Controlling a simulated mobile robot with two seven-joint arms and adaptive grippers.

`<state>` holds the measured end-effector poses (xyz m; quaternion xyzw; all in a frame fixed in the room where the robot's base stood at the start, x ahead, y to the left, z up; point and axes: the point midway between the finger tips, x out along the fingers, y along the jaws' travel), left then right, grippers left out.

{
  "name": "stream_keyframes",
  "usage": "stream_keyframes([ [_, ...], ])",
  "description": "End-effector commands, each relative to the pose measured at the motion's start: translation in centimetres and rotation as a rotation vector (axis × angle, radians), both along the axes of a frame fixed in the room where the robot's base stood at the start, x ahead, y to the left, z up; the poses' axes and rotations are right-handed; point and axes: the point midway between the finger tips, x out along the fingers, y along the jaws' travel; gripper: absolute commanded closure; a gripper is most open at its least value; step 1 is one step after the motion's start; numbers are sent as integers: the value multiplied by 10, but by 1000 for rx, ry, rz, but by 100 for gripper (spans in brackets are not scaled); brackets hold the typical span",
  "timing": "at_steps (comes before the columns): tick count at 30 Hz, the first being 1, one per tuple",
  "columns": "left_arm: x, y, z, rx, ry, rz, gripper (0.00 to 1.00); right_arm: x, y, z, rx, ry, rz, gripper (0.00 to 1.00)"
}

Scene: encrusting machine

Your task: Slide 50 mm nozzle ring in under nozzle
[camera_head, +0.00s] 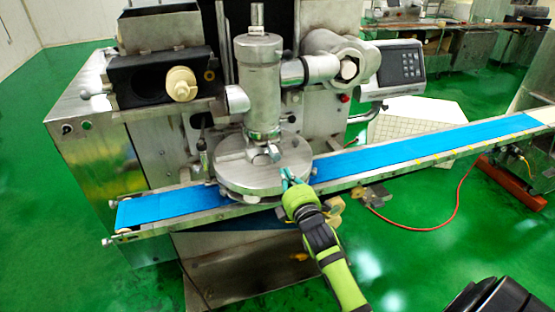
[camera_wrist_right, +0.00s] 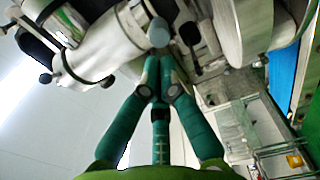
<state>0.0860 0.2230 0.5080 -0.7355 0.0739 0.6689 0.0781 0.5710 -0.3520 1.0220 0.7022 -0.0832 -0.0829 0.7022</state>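The nozzle (camera_head: 262,130) is the lower end of the upright steel cylinder, above a round steel disc (camera_head: 235,178). A small grey round-ended piece (camera_head: 273,154) juts out below the nozzle. I cannot tell whether it belongs to the nozzle ring, and no separate ring shows clearly. My right gripper (camera_head: 287,175) is at the disc's front right edge, just short of that piece. In the right wrist view, the green fingers of the right gripper (camera_wrist_right: 158,62) come together at their tips, with a grey round end (camera_wrist_right: 158,32) just beyond. No held object shows between them. My left gripper is not in view.
A blue conveyor belt (camera_head: 420,146) runs under the disc to both sides. A steel side cylinder (camera_head: 310,68) and a control panel (camera_head: 400,66) stand at the right. A red hose (camera_head: 425,228) lies on the green floor. The floor at front left is clear.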

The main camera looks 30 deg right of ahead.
Motion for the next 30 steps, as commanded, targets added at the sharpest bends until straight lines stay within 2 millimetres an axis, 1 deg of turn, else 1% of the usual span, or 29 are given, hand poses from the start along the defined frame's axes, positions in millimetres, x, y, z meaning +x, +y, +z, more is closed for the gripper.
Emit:
stream_keyframes([
  [5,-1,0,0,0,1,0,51,0,0,0,0,0,0,100],
  [8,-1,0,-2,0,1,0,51,4,-1,-1,0,-1,0,100],
  [30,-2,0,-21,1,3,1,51,54,-13,-2,-1,0,0,100],
])
